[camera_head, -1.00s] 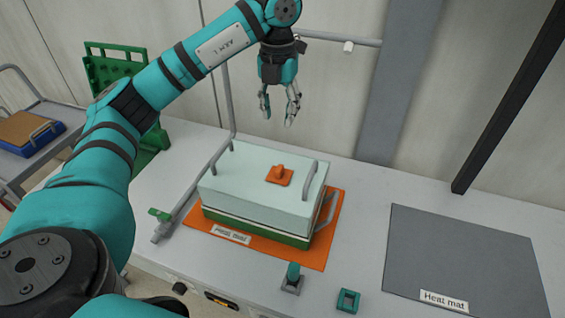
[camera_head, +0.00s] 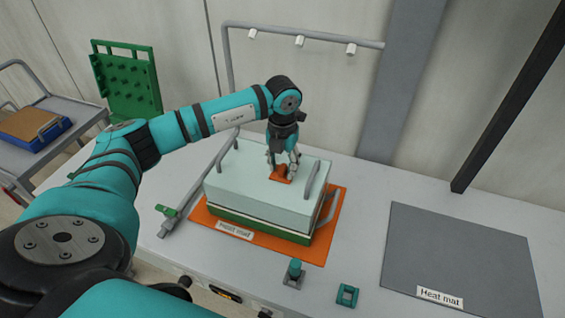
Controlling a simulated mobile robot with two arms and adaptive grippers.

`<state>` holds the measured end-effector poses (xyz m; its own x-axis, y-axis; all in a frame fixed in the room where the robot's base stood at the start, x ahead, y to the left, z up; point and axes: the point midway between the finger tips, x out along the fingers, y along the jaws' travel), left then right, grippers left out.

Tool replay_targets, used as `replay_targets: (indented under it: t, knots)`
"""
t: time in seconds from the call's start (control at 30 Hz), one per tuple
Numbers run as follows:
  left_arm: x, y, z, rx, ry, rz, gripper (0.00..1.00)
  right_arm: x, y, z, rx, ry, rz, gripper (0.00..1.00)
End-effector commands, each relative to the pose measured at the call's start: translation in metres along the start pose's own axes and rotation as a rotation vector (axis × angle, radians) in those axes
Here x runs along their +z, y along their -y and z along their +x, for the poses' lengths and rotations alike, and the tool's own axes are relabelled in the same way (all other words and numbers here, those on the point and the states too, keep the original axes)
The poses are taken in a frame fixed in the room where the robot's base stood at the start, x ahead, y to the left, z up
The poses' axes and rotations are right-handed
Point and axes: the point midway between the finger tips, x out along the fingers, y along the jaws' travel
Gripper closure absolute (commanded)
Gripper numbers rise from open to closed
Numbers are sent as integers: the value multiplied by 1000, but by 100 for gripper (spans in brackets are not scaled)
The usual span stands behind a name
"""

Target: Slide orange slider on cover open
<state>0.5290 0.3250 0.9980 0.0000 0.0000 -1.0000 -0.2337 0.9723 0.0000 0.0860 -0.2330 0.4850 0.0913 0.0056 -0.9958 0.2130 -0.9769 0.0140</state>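The pale cover (camera_head: 240,186) lies on a green-based box (camera_head: 258,229) that stands on an orange heat mat (camera_head: 318,250). The orange slider (camera_head: 282,178) is on top of the cover, near its far middle, partly hidden by my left gripper. My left gripper (camera_head: 282,171) points down at the slider, with one finger on each side of its knob. The fingers look spread; contact with the knob cannot be made out. My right gripper is not in view.
Grey handles (camera_head: 318,178) rise at the cover's sides. A grey pipe frame (camera_head: 229,75) with nozzles stands behind. A green-handled valve (camera_head: 168,211) is at left; a teal-topped part (camera_head: 294,270) and teal square (camera_head: 347,295) lie in front. A grey heat mat (camera_head: 460,250) lies bare at right.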

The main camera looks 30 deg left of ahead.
Motion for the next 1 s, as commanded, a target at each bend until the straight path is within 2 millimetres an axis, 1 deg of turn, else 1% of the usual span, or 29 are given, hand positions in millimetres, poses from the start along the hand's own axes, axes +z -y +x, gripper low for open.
replay_targets:
  t: [0.1,0.3,0.6,0.93,1.0]
  knots:
    - [0,0,3,0,-1,1,62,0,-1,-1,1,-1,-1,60]
    - [0,0,3,0,-1,0,62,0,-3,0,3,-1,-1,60]
    - [0,0,3,0,0,0,100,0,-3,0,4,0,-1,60]
    - [0,0,2,-1,0,0,100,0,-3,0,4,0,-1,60]
    - [0,-2,3,0,0,-1,100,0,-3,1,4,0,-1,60]
